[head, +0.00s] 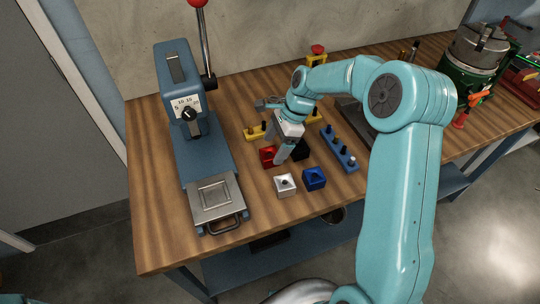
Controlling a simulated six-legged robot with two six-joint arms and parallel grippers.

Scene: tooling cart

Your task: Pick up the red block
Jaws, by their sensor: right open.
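The red block (267,155) sits on the wooden bench, right of the blue press. My right gripper (282,157) is low over the bench at the red block's right side, fingers pointing down. It is open, and one grey finger covers the block's right part. Whether the fingers straddle or touch the block cannot be told. My left gripper is not in view.
A black block (303,153) is close right of the gripper. A silver block (285,185) and a blue block (314,179) stand in front. A blue peg rack (339,148) is to the right, a yellow holder (255,132) behind. The blue press (206,150) stands left.

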